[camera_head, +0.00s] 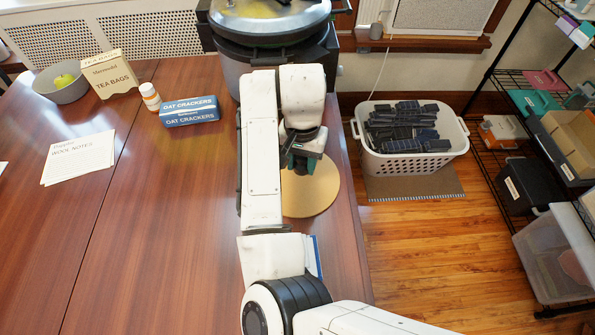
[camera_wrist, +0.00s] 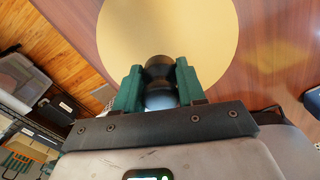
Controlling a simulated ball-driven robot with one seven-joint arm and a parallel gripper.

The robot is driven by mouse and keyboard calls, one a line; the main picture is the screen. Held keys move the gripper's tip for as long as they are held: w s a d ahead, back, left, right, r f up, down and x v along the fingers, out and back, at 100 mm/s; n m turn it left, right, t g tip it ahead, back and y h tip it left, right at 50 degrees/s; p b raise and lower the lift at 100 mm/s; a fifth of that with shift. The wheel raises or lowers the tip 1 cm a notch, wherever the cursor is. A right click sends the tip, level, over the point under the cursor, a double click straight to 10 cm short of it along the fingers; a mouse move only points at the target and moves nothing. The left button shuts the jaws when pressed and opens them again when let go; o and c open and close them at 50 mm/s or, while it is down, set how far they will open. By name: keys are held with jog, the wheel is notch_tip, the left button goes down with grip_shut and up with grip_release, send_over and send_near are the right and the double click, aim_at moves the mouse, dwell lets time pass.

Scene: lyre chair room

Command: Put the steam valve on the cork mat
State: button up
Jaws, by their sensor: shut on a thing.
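The cork mat (camera_head: 318,194) is a round tan disc on the wooden table, near its right edge. It also fills the upper middle of the wrist view (camera_wrist: 185,30). My gripper (camera_wrist: 160,82) has green fingers shut on a small dark grey, rounded thing, the steam valve (camera_wrist: 160,97). In the wrist view the valve shows between the fingers, over the near edge of the mat. Whether it touches the mat cannot be told. In the head view my gripper (camera_head: 299,166) is over the upper part of the mat, and my arm hides the valve and the mat's left side.
A large dark pressure cooker (camera_head: 270,35) stands at the back of the table. An oat crackers box (camera_head: 190,111), a small bottle (camera_head: 150,97), a tea bags box (camera_head: 110,75) and a grey bowl (camera_head: 62,90) stand to the left. The table's left middle is largely clear.

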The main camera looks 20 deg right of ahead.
aim_at(297, 171)
jog(key=shift+w+a+f, duration=0.15)
jog(key=shift+w+f, duration=0.15)
jog(key=shift+f, duration=0.15)
jog(key=shift+w+a+f, duration=0.15)
jog(key=shift+f, duration=1.55)
jog(key=shift+f, duration=0.15)
jog(key=o, duration=1.2)
jog(key=shift+c, duration=0.2)
notch_tip(297, 171, up, 12)
jog(key=shift+r+p, duration=0.2)
jog(key=shift+p, duration=0.35)
